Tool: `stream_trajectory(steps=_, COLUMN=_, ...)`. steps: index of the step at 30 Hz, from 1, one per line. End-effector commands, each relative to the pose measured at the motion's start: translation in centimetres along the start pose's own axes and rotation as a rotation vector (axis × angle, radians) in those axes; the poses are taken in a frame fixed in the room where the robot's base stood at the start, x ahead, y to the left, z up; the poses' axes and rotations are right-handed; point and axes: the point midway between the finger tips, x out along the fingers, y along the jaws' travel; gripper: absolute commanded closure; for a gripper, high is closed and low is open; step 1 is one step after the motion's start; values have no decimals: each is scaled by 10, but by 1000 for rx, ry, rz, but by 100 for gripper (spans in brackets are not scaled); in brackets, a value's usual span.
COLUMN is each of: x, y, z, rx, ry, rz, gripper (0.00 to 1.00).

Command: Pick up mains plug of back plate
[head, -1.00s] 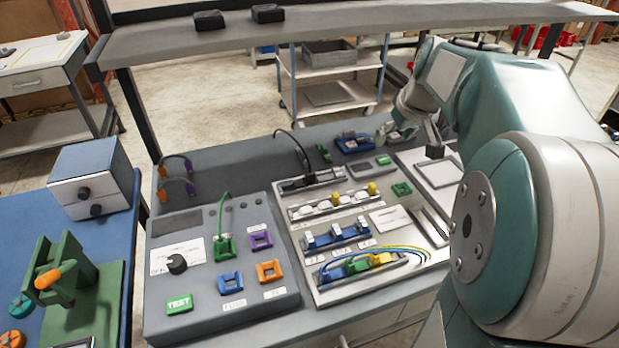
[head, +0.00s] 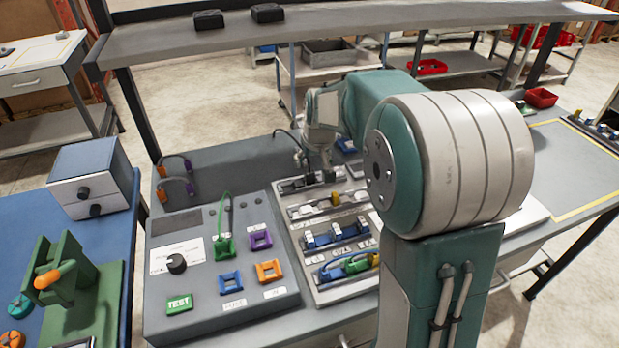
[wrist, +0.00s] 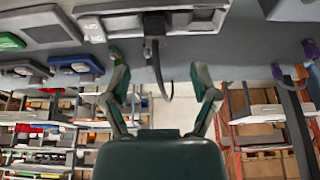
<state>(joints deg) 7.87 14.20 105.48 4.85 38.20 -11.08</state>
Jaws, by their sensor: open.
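The black mains plug (wrist: 154,24) sits in the grey back plate (wrist: 208,20) at the top of the wrist view. Its black cable (wrist: 159,65) hangs from it and curls at the end. My gripper (wrist: 160,72) is open, with one finger on each side of the cable. The fingertips are below the plug in that picture, and I see no contact. In the head view, my gripper (head: 320,168) is over the back plate (head: 290,187), at the far end of the panel. It mostly hides the plug there; part of the cable (head: 283,133) shows behind it.
White, blue and multicoloured connector rows lie nearer on the panel (head: 325,290). A grey test box (head: 190,225) with coloured sockets stands to the left. A shelf (head: 200,45) spans above the bench. Orange and purple cable loops (head: 175,180) are at the back left.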

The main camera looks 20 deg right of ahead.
Motion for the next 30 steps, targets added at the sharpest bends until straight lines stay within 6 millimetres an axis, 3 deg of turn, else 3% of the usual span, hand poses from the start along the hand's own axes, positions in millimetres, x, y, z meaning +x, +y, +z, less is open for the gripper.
stream_trajectory(steps=8, x=27, y=1, z=1, rx=0, ry=0, rz=0, gripper=23)
stream_trajectory(steps=15, x=64, y=5, z=2, rx=0, ry=-2, rz=-1, gripper=23)
stream_trajectory(steps=25, x=72, y=5, z=1, rx=0, ry=3, rz=0, gripper=23)
stream_trajectory(steps=26, x=72, y=5, z=1, rx=0, ry=3, rz=0, gripper=32)
stream_trajectory(steps=30, x=72, y=5, z=2, rx=0, ry=2, rz=0, gripper=94)
